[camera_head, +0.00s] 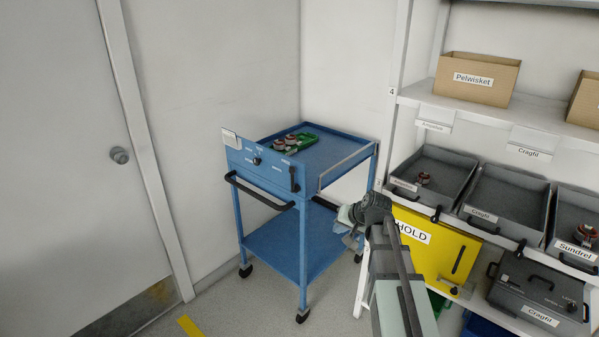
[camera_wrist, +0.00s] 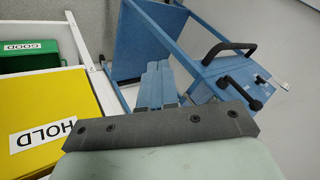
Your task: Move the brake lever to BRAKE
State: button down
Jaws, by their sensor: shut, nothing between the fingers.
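The blue cart (camera_head: 312,246) stands in the corner. Its front panel (camera_head: 262,168) carries a black lever (camera_head: 294,178) at the right end, hanging roughly downward, and a small dark knob (camera_head: 257,161) further left. The small white labels are too small to read. In the wrist view the black lever (camera_wrist: 236,88) shows right of my fingers, with the knob (camera_wrist: 261,78) beyond it. My gripper (camera_head: 347,214) is right of the cart, apart from the panel and lever. Its fingers (camera_wrist: 157,68) are together and empty.
A black push handle (camera_head: 260,192) sticks out below the panel. A green tray (camera_head: 293,143) with copper-coloured parts lies on the cart top. The shelf rack with a yellow HOLD bin (camera_head: 432,250) stands close right of my arm. Floor left of the cart is clear.

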aim_at(294, 170)
jog(key=w+a+r+m+t+y, duration=0.2)
jog(key=w+r+m, duration=0.1)
jog(key=r, duration=0.4)
jog(key=w+a+r+m+t+y, duration=0.2)
jog(key=w+r+m+t, duration=0.1)
jog(key=r, duration=0.5)
jog(key=shift+w+m, duration=0.5)
jog(key=shift+w, duration=0.75)
jog(key=x, duration=1.4)
jog(key=shift+f, duration=0.1)
